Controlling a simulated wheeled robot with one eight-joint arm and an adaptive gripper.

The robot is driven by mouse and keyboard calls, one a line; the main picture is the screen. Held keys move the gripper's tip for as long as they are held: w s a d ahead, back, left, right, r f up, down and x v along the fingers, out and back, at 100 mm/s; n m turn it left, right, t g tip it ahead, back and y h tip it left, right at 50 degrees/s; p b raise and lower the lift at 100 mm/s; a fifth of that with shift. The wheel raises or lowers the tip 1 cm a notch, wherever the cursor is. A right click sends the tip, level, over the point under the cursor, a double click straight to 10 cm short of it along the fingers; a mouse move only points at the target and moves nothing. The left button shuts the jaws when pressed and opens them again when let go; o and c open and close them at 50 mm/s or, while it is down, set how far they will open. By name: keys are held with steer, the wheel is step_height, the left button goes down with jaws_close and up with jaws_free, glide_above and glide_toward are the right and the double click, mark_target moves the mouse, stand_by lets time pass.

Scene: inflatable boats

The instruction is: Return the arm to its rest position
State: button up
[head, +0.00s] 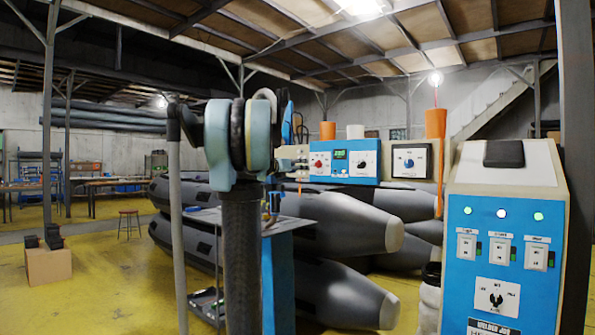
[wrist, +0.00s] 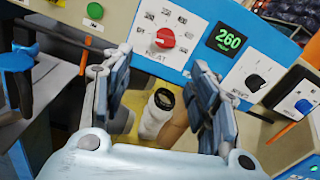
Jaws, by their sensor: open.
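My gripper (wrist: 158,65) is open in the wrist view, its two fingers spread wide with nothing held between them. Past the fingertips is a blue and white control panel (wrist: 192,32) with a red knob (wrist: 163,38), a green display (wrist: 230,40) reading 260 and a black knob (wrist: 255,82). The fingertips look close to the panel, but I cannot tell the exact gap. In the head view my arm stands upright left of the same panel (head: 343,180); its joints hide most of the gripper there.
A tall blue and white welder cabinet (head: 503,240) stands at the right. Grey inflatable boat tubes (head: 330,220) lie behind the panel. A cardboard box (head: 48,265) and a stool (head: 129,222) are at the left. The yellow floor (head: 110,290) at front left is clear.

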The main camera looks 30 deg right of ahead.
stand_by(0.3)
steer(key=s+a+f+m+g+y, duration=0.1)
steer(key=s+a+f+m+y, duration=0.4)
steer(key=s+a+f+m, duration=0.3)
steer(key=s+a+f+m+g+y, duration=0.2)
steer(key=s+a+f+m+y, duration=0.4)
steer(key=s+a+f, duration=1.1)
steer(key=s+a+f+m+g+y, duration=0.1)
steer(key=s+a+f+m+y, duration=0.4)
steer(key=f, duration=1.9)
steer(key=s+a+m, duration=0.5)
steer(key=s+a, duration=0.3)
steer(key=a, duration=0.3)
steer(key=shift+f+m+g+y, duration=0.15)
steer(key=shift+m+g+y, duration=0.15)
steer(key=shift+g, duration=0.1)
